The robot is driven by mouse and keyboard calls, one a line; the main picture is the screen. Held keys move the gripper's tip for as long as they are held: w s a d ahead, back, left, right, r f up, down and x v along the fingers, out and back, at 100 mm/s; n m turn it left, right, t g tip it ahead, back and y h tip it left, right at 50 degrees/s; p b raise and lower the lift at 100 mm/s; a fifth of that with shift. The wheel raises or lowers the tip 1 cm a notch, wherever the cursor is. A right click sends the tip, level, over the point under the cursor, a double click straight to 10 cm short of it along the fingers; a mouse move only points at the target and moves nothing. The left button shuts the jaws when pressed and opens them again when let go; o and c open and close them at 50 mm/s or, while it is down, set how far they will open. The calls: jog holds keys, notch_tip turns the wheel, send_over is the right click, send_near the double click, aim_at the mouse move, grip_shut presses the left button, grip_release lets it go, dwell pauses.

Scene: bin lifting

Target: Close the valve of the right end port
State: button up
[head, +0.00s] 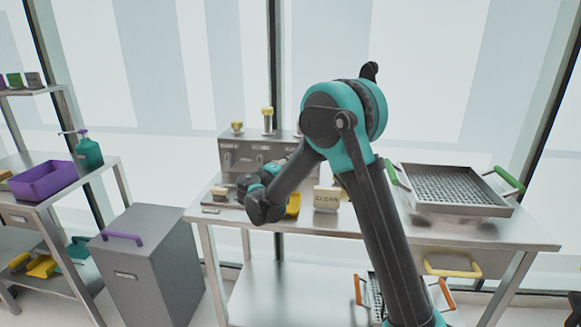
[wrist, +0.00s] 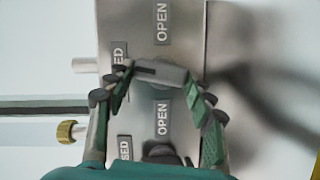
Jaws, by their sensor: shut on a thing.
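The grey valve panel (head: 235,153) stands on the bench in the head view, with two yellow-topped posts showing above it. My gripper (head: 246,184) is low in front of the panel, mostly hidden by my wrist. In the wrist view the panel (wrist: 225,38) appears turned sideways, with OPEN and partly covered CLOSED labels. My gripper (wrist: 160,88) is shut around a grey valve handle (wrist: 160,72), which lies crosswise between the fingers. A bare pipe stub (wrist: 86,65) sits beside that valve. Another dark handle (wrist: 160,152) shows nearer the palm.
A CLEAN block (head: 326,199) and a yellow item (head: 293,205) stand right of my wrist on the bench. A perforated tray (head: 455,187) with green handles is at the right. A grey bin (head: 150,265) stands left of the bench.

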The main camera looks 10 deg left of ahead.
jog(key=shift+a+n, duration=0.1)
jog(key=shift+n, duration=0.4)
jog(key=o, duration=1.2)
jog(key=shift+c, duration=0.2)
notch_tip(320, 180, up, 10)
